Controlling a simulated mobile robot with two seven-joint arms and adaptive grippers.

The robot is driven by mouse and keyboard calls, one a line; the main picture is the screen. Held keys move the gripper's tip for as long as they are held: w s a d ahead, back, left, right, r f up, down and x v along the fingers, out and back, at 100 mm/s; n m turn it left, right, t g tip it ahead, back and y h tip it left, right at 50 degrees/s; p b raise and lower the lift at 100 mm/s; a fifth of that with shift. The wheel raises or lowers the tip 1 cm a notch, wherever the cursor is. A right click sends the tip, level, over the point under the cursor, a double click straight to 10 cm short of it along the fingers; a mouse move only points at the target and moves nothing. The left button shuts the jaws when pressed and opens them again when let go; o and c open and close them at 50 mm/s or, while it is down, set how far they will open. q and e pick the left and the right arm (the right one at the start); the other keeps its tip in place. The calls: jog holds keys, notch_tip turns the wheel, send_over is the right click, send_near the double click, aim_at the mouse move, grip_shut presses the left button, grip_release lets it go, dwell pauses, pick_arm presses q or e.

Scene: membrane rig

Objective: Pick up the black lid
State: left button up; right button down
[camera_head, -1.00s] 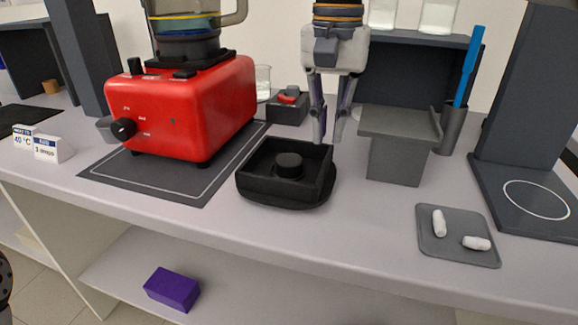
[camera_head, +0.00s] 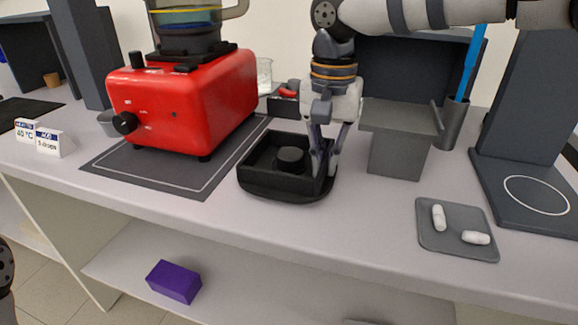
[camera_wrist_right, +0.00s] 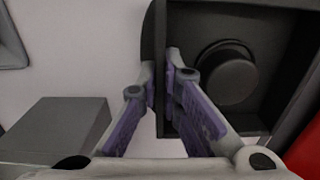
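The black lid (camera_head: 262,191) is an open, square tray-like piece with raised walls, a rounded front and a round knob (camera_head: 290,159) in its middle. It lies on the table right of the red machine, and also shows in the right wrist view (camera_wrist_right: 217,20). My right gripper (camera_head: 324,172) points down at its right wall, one finger inside and one outside. In the right wrist view the fingertips (camera_wrist_right: 161,84) close in on that wall and appear shut on it. The lid appears to rest on the table. My left gripper is not in view.
The red machine (camera_head: 190,100) stands on a dark mat (camera_head: 150,184) at left. A grey stand (camera_head: 395,155) is close on the right, with a pill tray (camera_head: 458,243) in front and a holder with a blue stick (camera_head: 472,65) behind. The table front is clear.

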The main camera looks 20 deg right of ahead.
jog(key=shift+r, duration=0.15)
jog(key=shift+r, duration=0.35)
notch_tip(320, 180, up, 2)
jog(key=shift+r, duration=0.1)
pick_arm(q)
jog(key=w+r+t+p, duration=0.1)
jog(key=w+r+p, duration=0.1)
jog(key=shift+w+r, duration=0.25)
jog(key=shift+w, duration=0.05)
pick_arm(e)
jog(key=s+a+r, duration=0.6)
jog(key=s+r, duration=0.4)
jog(key=s, duration=0.2)
jog(key=shift+s, duration=0.25)
jog(key=shift+a, duration=0.1)
